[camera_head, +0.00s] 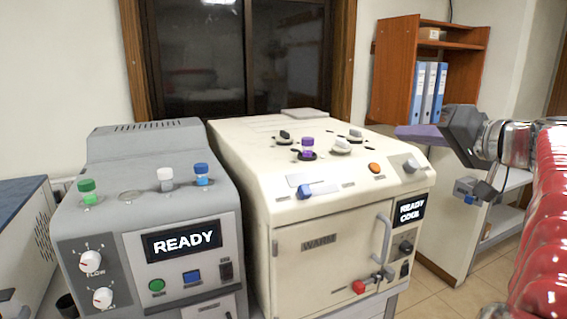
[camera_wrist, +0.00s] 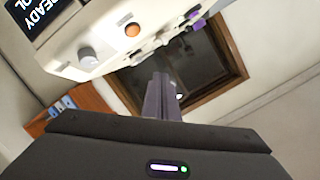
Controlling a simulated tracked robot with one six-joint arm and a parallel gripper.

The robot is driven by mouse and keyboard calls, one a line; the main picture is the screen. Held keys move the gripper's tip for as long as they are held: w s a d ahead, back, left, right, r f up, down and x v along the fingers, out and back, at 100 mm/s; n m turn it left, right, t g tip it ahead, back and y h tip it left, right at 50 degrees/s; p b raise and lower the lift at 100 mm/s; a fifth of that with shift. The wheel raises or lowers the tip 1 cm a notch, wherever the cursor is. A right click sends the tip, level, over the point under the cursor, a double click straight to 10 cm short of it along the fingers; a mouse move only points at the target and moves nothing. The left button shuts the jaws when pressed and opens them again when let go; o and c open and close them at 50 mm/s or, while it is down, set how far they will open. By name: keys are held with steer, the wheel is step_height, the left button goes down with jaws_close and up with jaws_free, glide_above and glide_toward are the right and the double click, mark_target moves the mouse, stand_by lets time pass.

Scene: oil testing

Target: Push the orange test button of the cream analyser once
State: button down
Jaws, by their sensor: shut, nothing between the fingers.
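The cream analyser (camera_head: 290,237) stands in the middle of the head view, with a screen reading "READY COOL". Its orange test button (camera_head: 375,167) is on the sloped front edge of the top, at the right, beside a grey knob (camera_head: 411,166). In the wrist view the orange button (camera_wrist: 133,29) shows near the top, on the analyser's edge. My gripper (camera_head: 402,131) is shut and empty, to the right of the analyser and above its top, apart from the button. In the wrist view its fingers (camera_wrist: 162,95) are together and point toward the window.
A grey machine reading "READY" (camera_head: 150,250) stands left of the analyser. The analyser's top holds a purple-capped vial (camera_head: 307,146), a blue knob (camera_head: 305,191) and dark-and-white plugs. A wooden shelf with blue binders (camera_head: 428,92) is behind. The air above the analyser is clear.

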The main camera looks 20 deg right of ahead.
steer(key=shift+w+f, duration=0.8)
steer(key=shift+f, duration=0.4)
steer(key=shift+w+f, duration=0.85)
steer(key=shift+f, duration=0.3)
steer(key=shift+w+f, duration=0.8)
steer(key=shift+f, duration=0.4)
steer(key=shift+w+a+f, duration=0.1)
steer(key=shift+w+f, duration=0.35)
steer(key=shift+f, duration=0.2)
stand_by(0.5)
steer(key=shift+r, duration=0.1)
steer(key=shift+s+r, duration=0.5)
steer(key=shift+r, duration=0.15)
steer(key=shift+s+r, duration=0.7)
steer(key=shift+r, duration=0.35)
steer(key=shift+s+r, duration=0.7)
steer(key=shift+r, duration=0.3)
